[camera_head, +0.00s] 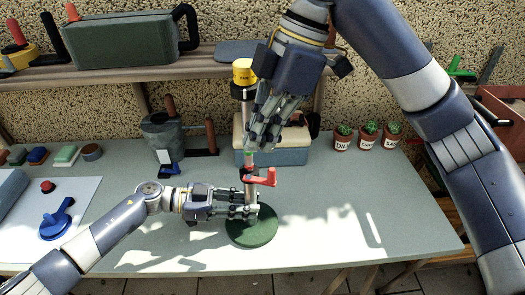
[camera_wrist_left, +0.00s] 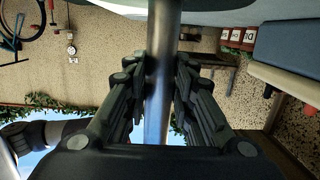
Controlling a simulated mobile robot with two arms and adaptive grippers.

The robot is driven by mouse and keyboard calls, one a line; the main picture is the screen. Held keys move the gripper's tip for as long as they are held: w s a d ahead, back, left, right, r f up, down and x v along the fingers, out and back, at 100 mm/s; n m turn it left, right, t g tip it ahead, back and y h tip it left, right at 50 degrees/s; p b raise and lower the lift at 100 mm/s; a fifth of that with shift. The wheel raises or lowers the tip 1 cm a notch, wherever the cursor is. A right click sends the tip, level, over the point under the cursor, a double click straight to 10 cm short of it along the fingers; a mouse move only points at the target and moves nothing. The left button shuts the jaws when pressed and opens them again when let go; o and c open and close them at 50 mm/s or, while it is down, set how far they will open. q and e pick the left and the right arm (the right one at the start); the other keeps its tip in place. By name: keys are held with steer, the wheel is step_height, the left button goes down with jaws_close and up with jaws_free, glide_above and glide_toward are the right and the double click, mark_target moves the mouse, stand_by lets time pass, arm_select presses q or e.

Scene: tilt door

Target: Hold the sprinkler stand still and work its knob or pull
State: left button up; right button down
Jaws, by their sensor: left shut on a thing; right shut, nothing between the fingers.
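The sprinkler stand has a dark green round base (camera_head: 252,232) on the workbench and an upright metal post. A red lever-like knob (camera_head: 263,178) sticks out to the right of the post. A yellow cap (camera_head: 243,72) with dark lettering stands in line above the post. My left gripper (camera_head: 254,211) is shut on the post, low down, just above the base. In the left wrist view the grey metal post (camera_wrist_left: 160,75) runs between its fingers (camera_wrist_left: 160,95). My right gripper (camera_head: 252,146) is shut and empty, pointing down above the red knob, beside the upper post and partly hiding it.
A pale box with a blue-grey base (camera_head: 285,155) stands behind the stand. Small potted plants (camera_head: 368,134) are at the back right. A watering can (camera_head: 165,135) stands back left, and a panel with a blue valve handle (camera_head: 56,220) lies left. The right bench top is clear.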

steer(key=shift+r, duration=0.1)
steer(key=v, duration=1.2)
steer(key=shift+d, duration=0.1)
arm_select(q)
steer(key=o, duration=1.3)
steer(key=shift+o, duration=0.2)
steer(key=o, duration=0.6)
